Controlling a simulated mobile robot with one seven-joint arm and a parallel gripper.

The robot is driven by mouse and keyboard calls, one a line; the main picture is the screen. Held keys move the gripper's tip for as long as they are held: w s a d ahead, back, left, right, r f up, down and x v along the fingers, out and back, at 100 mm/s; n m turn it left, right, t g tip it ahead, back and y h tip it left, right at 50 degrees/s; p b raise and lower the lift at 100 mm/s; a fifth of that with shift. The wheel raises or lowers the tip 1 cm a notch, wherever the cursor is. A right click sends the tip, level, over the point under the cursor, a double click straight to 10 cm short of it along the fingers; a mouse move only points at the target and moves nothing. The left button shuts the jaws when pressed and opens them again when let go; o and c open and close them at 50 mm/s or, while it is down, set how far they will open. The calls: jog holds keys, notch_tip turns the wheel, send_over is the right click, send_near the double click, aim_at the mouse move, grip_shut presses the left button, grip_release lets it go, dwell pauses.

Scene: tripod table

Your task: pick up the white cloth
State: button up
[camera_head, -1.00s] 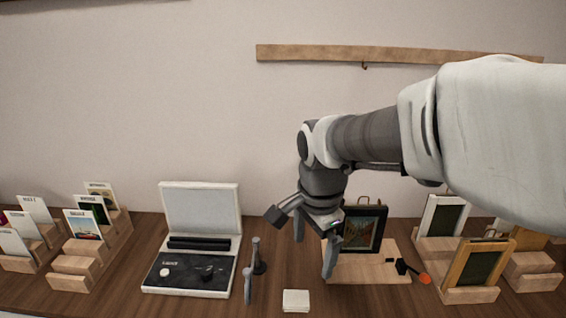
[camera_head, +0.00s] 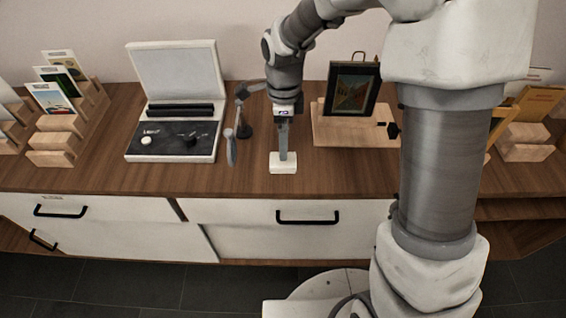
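The white cloth (camera_head: 283,168) is a small, folded-looking white block near the front edge of the wooden tabletop. My gripper (camera_head: 284,156) points straight down at it, and its fingertips reach the cloth's top or sit just in front of its back part. The fingers line up into one narrow strip in this view, so the gap between them is hidden. I cannot tell whether they touch or pinch the cloth. The cloth appears to rest on the table.
A small grey tripod (camera_head: 231,148) stands close left of my gripper. An open white case (camera_head: 172,158) lies farther left. A framed picture (camera_head: 352,88) stands on a wooden board (camera_head: 335,132) to the right. Wooden card racks (camera_head: 58,140) are at far left. White drawers (camera_head: 255,212) are below.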

notch_tip(320, 180, down, 8)
jog(key=shift+w+r+b, duration=0.1)
jog(key=shift+b, duration=0.7)
jog(key=c, duration=1.4)
jog(key=shift+o, duration=0.2)
jog(key=shift+r, duration=0.1)
jog(key=shift+r, duration=0.6)
notch_tip(320, 180, up, 3)
jog(key=shift+r+p, duration=0.1)
jog(key=shift+p, duration=0.55)
jog(key=s+d+r, duration=0.2)
jog(key=d+r, duration=0.1)
jog(key=d, duration=0.2)
jog(key=s+d+r+p, duration=0.1)
jog(key=s+d+r, duration=0.2)
jog(key=d, duration=0.2)
jog(key=shift+d+r, duration=0.2)
jog(key=shift+r, duration=0.05)
